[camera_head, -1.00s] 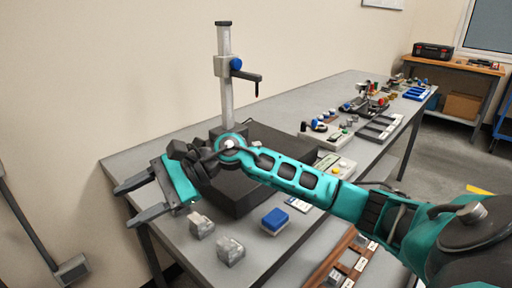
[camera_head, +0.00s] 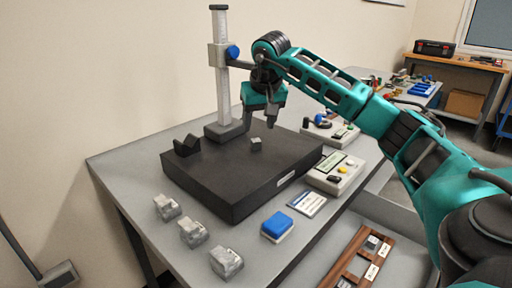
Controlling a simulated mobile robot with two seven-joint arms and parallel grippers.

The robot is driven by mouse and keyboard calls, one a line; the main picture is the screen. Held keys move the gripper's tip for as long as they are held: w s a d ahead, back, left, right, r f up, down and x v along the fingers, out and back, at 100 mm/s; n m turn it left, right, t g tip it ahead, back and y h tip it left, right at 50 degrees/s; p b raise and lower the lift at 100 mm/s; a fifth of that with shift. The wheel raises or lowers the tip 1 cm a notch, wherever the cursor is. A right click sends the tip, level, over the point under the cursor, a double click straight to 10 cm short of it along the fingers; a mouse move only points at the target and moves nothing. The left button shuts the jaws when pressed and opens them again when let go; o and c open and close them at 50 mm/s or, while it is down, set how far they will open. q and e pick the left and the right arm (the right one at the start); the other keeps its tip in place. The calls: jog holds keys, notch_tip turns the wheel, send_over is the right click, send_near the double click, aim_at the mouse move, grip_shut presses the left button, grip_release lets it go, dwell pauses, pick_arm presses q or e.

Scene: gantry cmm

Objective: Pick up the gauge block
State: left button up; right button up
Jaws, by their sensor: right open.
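A small grey block, which looks like the gauge block (camera_head: 256,144), sits on top of the black surface plate (camera_head: 225,195). My right gripper (camera_head: 258,120) points down above the plate, close to the measuring stand. Its two fingers are apart with nothing between them. The block is just below the fingertips in the picture; a gap shows between them. A wooden rack (camera_head: 345,262) at the lower right also holds a small grey block (camera_head: 372,243). My left gripper is not in view.
The stand's upright column (camera_head: 222,85) with its blue knob is beside my right gripper. A black V-shaped block (camera_head: 187,147) is on the plate's left. Three grey metal pieces (camera_head: 193,233), a blue-topped box (camera_head: 277,226), a card (camera_head: 307,204) and a readout box (camera_head: 336,172) surround the plate.

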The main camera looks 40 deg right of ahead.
aim_at(255, 139)
jog(key=x, duration=0.3)
jog(key=b+x, duration=0.1)
jog(key=x, duration=0.2)
jog(key=shift+w+d+f, duration=0.2)
jog(key=shift+w+d, duration=0.05)
jog(key=shift+w, duration=0.1)
grip_shut()
